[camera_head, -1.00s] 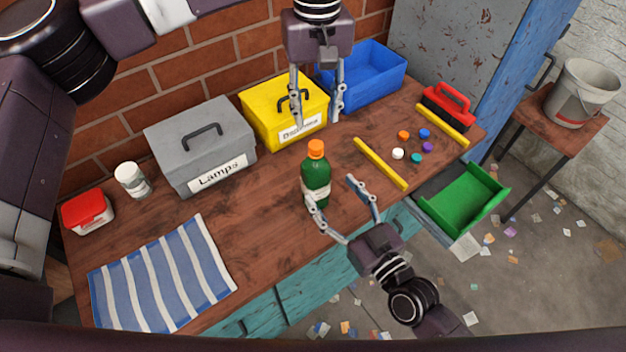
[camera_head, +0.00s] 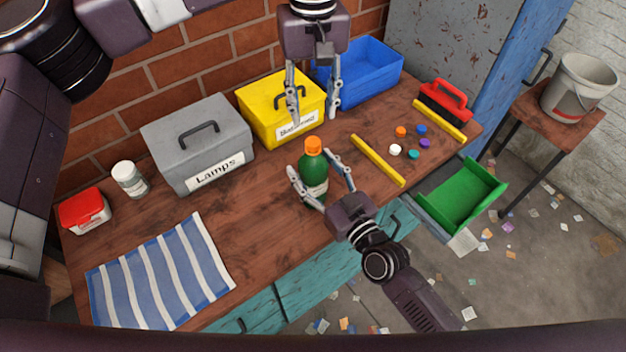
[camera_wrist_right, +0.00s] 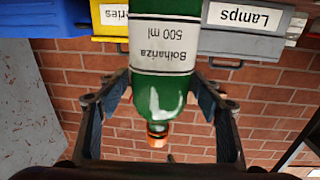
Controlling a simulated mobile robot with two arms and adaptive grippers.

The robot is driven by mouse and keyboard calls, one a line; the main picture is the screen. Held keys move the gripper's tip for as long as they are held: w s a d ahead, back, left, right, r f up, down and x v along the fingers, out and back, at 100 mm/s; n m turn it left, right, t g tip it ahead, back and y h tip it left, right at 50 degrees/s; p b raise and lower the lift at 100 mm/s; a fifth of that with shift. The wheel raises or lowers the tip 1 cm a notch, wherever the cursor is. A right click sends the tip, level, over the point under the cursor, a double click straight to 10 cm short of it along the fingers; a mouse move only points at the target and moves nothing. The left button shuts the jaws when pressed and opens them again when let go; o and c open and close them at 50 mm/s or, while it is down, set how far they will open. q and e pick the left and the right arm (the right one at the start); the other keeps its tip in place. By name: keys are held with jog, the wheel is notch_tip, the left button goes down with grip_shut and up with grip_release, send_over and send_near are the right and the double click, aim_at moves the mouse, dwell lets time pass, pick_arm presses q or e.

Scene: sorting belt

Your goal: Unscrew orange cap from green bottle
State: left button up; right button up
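The green bottle (camera_head: 313,168) stands upright on the wooden table with its orange cap (camera_head: 314,146) on top. My right gripper (camera_head: 313,164) has its fingers open on either side of the bottle, with small gaps showing. In the right wrist view the bottle (camera_wrist_right: 152,100) appears inverted between the two fingers, its white label facing the camera and the orange cap (camera_wrist_right: 157,135) below; contact there is hard to tell. My left gripper (camera_head: 313,114) is open and empty, pointing down behind and above the bottle, in front of the yellow box.
A grey "Lamps" box (camera_head: 198,142), yellow box (camera_head: 258,112) and blue bin (camera_head: 375,75) line the back. A yellow bar (camera_head: 377,160) and several coloured caps lie to the right.

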aim_at(313, 141)
jog(key=c, duration=1.5)
pick_arm(q)
jog(key=m, duration=0.4)
pick_arm(e)
grip_shut()
pick_arm(q)
jog(key=shift+f, duration=0.55)
notch_tip(313, 141, down, 7)
jog(key=shift+r, duration=0.1)
grip_shut()
